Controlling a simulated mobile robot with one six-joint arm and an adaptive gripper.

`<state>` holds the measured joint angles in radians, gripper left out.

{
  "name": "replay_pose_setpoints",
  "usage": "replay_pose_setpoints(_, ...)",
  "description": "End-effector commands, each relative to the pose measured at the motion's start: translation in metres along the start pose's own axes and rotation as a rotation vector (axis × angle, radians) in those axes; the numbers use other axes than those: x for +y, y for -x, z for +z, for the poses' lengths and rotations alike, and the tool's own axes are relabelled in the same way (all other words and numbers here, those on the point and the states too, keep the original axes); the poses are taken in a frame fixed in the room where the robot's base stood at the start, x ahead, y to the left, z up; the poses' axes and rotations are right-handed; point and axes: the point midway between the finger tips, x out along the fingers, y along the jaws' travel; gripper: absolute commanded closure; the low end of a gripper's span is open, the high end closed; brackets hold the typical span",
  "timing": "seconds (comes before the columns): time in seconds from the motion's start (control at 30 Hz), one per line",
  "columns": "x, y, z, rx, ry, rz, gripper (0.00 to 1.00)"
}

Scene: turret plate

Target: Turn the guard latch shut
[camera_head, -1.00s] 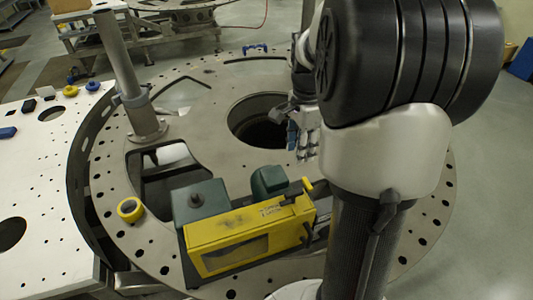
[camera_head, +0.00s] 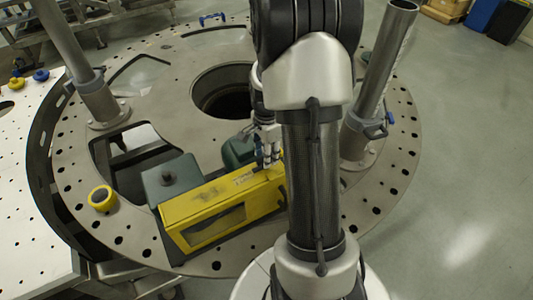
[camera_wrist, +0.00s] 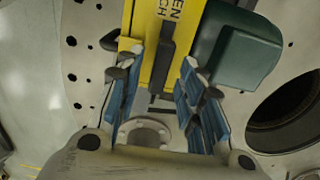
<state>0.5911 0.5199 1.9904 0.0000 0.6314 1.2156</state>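The yellow guard box (camera_head: 220,205) sits on the round plate, with a dark window in its front side. In the wrist view the yellow guard (camera_wrist: 145,35) carries part of a printed label. A dark bar (camera_wrist: 156,65), which looks like the latch handle, lies lengthwise over the guard's end. My gripper (camera_wrist: 160,75) is open, with blue-padded fingers on both sides of this bar; I cannot tell whether they touch it. In the head view my gripper (camera_head: 268,160) is over the guard's right end, and my arm hides part of that end.
Green housings stand beside the guard (camera_head: 172,180). A yellow ring-shaped part (camera_head: 102,198) lies on the round plate (camera_head: 140,225). A large hole (camera_head: 222,92) is behind. Metal posts rise at left (camera_head: 70,50) and right (camera_head: 380,75). A white perforated table (camera_head: 25,205) adjoins at left.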

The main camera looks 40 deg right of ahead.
Motion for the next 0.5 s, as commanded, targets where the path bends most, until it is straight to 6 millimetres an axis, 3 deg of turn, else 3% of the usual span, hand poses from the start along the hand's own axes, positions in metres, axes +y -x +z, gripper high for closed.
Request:
replay_pose_setpoints(0.3,0.0000,-0.0033,0.0000,0.000,0.000,0.000,0.65)
replay_pose_setpoints(0.5,0.0000,-0.0031,0.0000,0.000,0.000,0.000,0.78)
